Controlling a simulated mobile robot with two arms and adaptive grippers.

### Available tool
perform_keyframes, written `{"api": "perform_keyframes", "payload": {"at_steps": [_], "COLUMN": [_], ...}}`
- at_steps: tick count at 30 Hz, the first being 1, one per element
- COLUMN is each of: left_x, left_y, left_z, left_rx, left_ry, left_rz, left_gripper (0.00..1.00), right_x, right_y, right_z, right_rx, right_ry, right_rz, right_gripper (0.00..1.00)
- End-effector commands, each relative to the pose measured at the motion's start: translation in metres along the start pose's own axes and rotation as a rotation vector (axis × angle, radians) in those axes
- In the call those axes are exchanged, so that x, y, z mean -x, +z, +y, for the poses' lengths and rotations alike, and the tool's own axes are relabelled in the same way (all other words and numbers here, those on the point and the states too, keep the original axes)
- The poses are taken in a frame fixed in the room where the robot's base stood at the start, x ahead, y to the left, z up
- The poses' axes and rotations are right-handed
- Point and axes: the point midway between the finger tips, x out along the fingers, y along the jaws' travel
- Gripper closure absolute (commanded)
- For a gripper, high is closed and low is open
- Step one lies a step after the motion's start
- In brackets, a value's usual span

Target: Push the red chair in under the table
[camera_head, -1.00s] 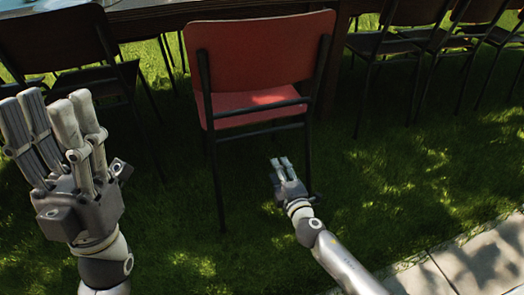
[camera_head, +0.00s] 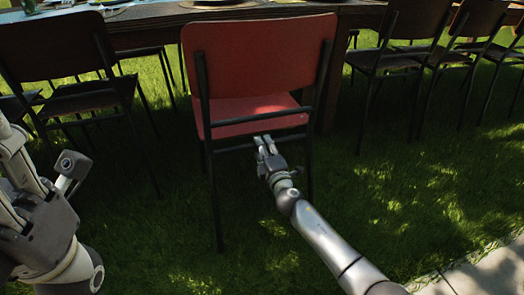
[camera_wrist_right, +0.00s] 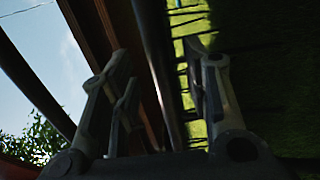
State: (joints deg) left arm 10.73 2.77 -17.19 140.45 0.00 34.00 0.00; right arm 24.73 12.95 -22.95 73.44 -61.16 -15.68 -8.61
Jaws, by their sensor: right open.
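The red chair (camera_head: 257,58) stands upright on the grass in the head view, its back toward me and its dark metal frame on both sides. Its seat lies beyond the backrest, near the edge of the dark wooden table (camera_head: 150,30). My right gripper (camera_head: 264,143) is open at the chair's rear, just below the seat and between the back legs. In the right wrist view the fingers (camera_wrist_right: 165,75) are spread, with a dark tube showing between them; contact cannot be told. My left gripper (camera_head: 12,165) is cut off at the left edge, away from the chair.
A dark chair (camera_head: 60,45) stands left of the red one, and several more (camera_head: 415,25) line the table at right. Plates (camera_head: 218,3) lie on the table. Grass (camera_head: 400,190) is open in front, with stone paving (camera_head: 490,272) at lower right.

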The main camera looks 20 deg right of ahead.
Motion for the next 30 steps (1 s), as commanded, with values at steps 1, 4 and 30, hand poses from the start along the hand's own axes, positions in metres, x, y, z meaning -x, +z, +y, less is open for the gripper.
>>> {"api": "perform_keyframes", "payload": {"at_steps": [1,4,30], "left_x": [0.002,-0.002,-0.009], "left_y": [-0.003,-0.005,-0.007], "left_z": [0.001,0.002,0.004], "left_rx": [-0.002,-0.004,-0.007], "left_ry": [0.005,0.013,0.021], "left_rz": [0.015,0.033,0.049], "left_gripper": [0.6,0.6,0.6], "right_x": [-0.009,-0.021,-0.033], "right_y": [0.0,0.0,0.0], "right_z": [-0.002,-0.003,0.0], "right_rx": [0.0,0.0,0.0], "right_ry": [0.002,0.001,0.0], "right_rz": [0.0,-0.001,0.0], "right_gripper": [0.57,0.57,1.0]}}
